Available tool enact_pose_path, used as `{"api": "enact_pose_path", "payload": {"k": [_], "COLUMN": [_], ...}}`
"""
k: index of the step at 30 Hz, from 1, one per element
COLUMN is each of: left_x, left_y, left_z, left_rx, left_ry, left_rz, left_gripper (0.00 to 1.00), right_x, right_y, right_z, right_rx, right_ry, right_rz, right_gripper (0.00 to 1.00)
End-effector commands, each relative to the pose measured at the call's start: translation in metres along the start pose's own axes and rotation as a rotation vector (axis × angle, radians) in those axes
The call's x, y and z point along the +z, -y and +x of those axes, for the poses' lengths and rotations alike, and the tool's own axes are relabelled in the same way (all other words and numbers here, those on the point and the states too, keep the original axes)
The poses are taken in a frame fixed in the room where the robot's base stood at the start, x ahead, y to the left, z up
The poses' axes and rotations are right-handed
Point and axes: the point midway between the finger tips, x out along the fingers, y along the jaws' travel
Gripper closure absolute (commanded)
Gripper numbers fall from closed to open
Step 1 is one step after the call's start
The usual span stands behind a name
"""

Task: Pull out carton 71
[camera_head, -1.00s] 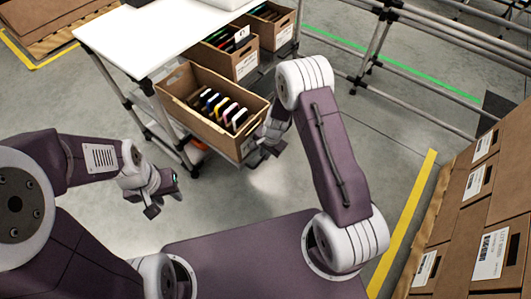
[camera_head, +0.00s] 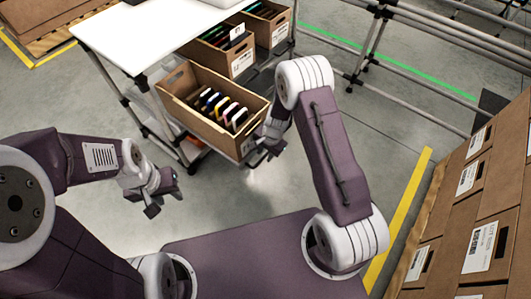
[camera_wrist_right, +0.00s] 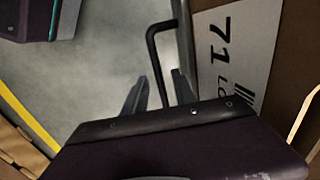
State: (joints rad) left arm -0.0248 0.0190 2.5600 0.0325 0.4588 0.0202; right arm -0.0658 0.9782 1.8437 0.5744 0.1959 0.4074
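Carton 71 (camera_head: 212,105) is a brown open-topped box of dark, white and yellow folders, tilted at the near end of the lower shelf. The right wrist view shows its white label (camera_wrist_right: 238,60) with "71" at close range. A bent black rod handle (camera_wrist_right: 152,50) sticks out beside the label. My right gripper (camera_wrist_right: 160,85) has its two fingers apart, with the rod between them; firm contact is not visible. In the head view my right gripper (camera_head: 264,153) is at the carton's near right end. My left gripper (camera_head: 166,198) is open and empty, left of it.
Two similar cartons (camera_head: 222,52) (camera_head: 268,25) stand behind it on the rack. A white tabletop (camera_head: 150,28) overhangs them. Stacked closed cartons (camera_head: 468,215) stand at the right. Clear grey floor (camera_head: 245,195) lies between my arms.

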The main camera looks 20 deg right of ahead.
Motion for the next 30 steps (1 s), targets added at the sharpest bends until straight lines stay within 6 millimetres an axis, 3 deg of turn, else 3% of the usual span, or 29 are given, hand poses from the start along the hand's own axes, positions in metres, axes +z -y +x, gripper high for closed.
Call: {"api": "enact_pose_path", "payload": {"k": [8,15,19,30], "left_x": [-0.001,-0.004,-0.005,-0.005], "left_y": [0.000,-0.001,-0.001,-0.001], "left_z": [-0.006,-0.041,-0.052,-0.053], "left_rx": [0.000,0.000,0.000,0.000], "left_ry": [0.000,0.000,0.000,0.000], "left_rz": [0.000,0.000,0.000,0.000], "left_gripper": [0.64,0.64,0.64,0.64], "right_x": [0.000,0.000,0.000,0.000], "right_y": [0.001,0.002,0.001,0.000], "right_z": [-0.008,-0.064,-0.084,-0.090], "right_rx": [0.000,-0.001,-0.001,0.000], "right_ry": [0.000,-0.001,-0.001,0.000], "right_rz": [0.000,0.001,-0.001,0.000], "right_gripper": [0.67,0.67,0.67,0.67]}}
